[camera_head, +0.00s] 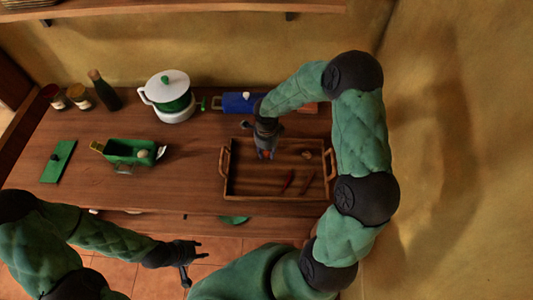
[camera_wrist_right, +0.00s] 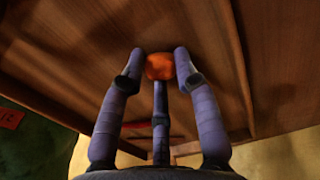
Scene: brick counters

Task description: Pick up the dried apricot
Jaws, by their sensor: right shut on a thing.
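The dried apricot (camera_wrist_right: 160,67) is a small orange lump held between the fingertips of my right gripper (camera_wrist_right: 161,60) in the right wrist view. In the head view the right gripper (camera_head: 266,150) points down over the left back part of a wooden tray (camera_head: 226,180), and a bit of the orange apricot (camera_head: 266,155) shows at its tips. I cannot tell whether the apricot still touches the tray floor. My left gripper (camera_head: 194,264) is empty with its fingers spread, in front of the counter's front edge.
Two red chillies (camera_head: 287,181) and a small brown lump (camera_head: 306,154) lie in the tray. A green container (camera_head: 130,151) and green board (camera_head: 58,161) are left. The counter's middle is clear.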

